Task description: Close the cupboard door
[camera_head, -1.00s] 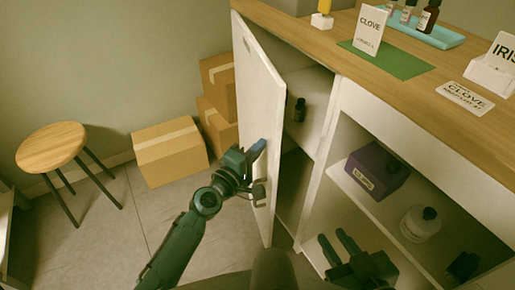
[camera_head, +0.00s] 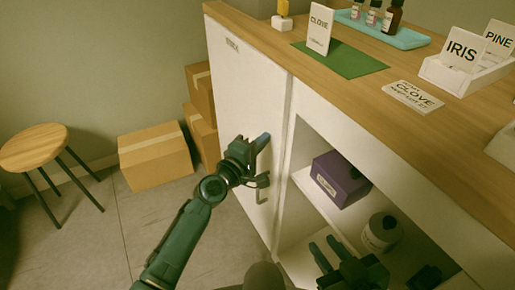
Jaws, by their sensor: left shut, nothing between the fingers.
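The white cupboard door (camera_head: 240,90) stands at the left end of the wooden-topped counter. It looks flush with the cabinet front, and the inside behind it is hidden. A metal handle (camera_head: 261,192) is low on the door near its right side. My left gripper (camera_head: 258,147) is shut and empty, up against or very close to the outer face of the door, just above the handle. My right gripper (camera_head: 322,256) is at the bottom, in front of the open shelves, with its two fingers apart and nothing visible between them.
Open shelves right of the door hold a purple box (camera_head: 340,178) and a white jar (camera_head: 382,232). The counter (camera_head: 375,95) carries a green mat (camera_head: 345,61), label cards and a blue tray (camera_head: 409,39) of bottles. Cardboard boxes (camera_head: 155,155) and a stool (camera_head: 33,147) stand left.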

